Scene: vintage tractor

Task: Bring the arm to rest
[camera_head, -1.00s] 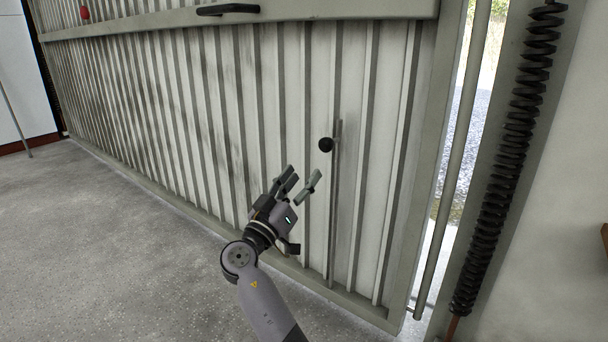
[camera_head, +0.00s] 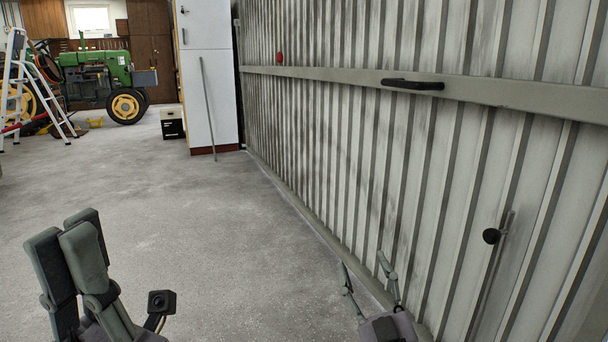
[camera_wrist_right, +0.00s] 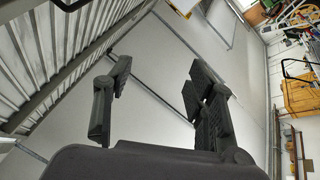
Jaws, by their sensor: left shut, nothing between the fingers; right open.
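My left gripper (camera_head: 78,252) stands upright at the lower left of the head view, its fingers together and nothing held. My right gripper (camera_head: 368,272) is at the bottom, right of centre, close in front of the corrugated garage door (camera_head: 400,170). Its fingers are spread and empty. In the right wrist view its fingers (camera_wrist_right: 160,98) also stand apart with only ceiling and walls behind them.
Grey concrete floor (camera_head: 210,220) is open ahead and to the left. A white cabinet (camera_head: 207,70) with a leaning grey pole (camera_head: 208,105) stands at the back, beside a small black box (camera_head: 172,123). A green tractor (camera_head: 90,75) and a stepladder (camera_head: 35,85) are at the far left.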

